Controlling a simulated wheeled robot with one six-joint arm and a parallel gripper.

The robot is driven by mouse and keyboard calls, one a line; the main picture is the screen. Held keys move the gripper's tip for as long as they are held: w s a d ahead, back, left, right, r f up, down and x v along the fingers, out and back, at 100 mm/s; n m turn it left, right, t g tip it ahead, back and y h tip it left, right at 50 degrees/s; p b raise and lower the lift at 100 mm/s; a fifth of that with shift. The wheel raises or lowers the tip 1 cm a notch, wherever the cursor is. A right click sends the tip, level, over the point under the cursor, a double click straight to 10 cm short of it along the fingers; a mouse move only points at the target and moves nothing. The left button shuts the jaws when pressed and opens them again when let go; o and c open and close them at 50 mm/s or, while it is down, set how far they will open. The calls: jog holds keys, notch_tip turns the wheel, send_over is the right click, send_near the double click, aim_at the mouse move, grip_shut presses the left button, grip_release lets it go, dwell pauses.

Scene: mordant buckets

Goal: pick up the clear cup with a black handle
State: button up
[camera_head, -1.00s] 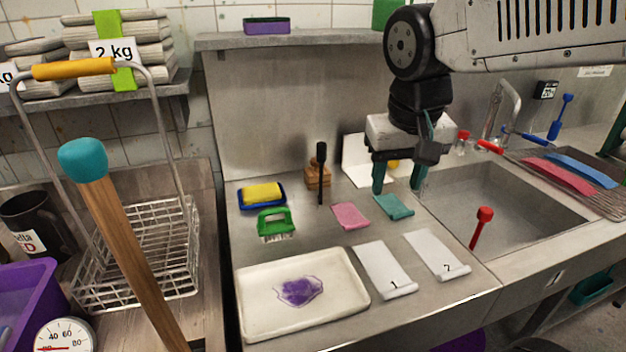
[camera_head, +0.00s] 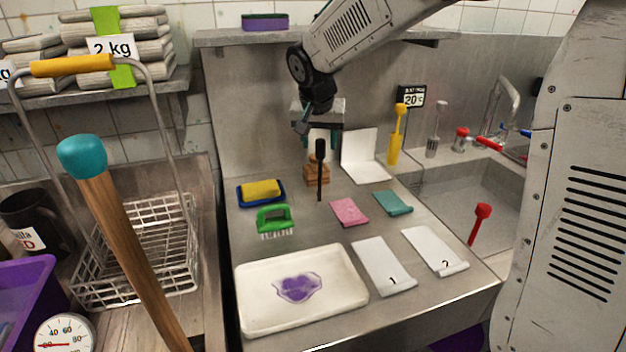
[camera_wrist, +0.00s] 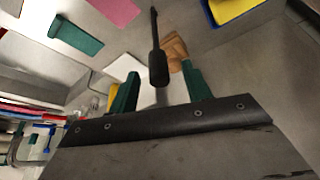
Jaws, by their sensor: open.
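A tall upright black handle (camera_head: 319,172) stands on the steel counter in front of a small wooden block; I cannot make out a clear cup at its foot. In the wrist view the black handle (camera_wrist: 158,66) shows thick end nearest, between my two green fingers in the picture. My gripper (camera_head: 320,143) is open and empty, with its fingers by the upper part of the handle and apparently behind it in the head view. In the wrist view my gripper (camera_wrist: 160,86) has its fingers wide apart. Whether they touch the handle is hidden.
The wooden block (camera_head: 311,178) is close by the handle. A green brush (camera_head: 274,220), a yellow sponge (camera_head: 262,189) in a blue tray, pink (camera_head: 349,212) and teal (camera_head: 393,203) cloths and a white tray (camera_head: 245,318) lie around. A yellow utensil (camera_head: 396,145) stands right.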

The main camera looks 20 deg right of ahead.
jog(key=shift+x, duration=1.5)
jog(key=shift+s, duration=0.15)
grip_shut()
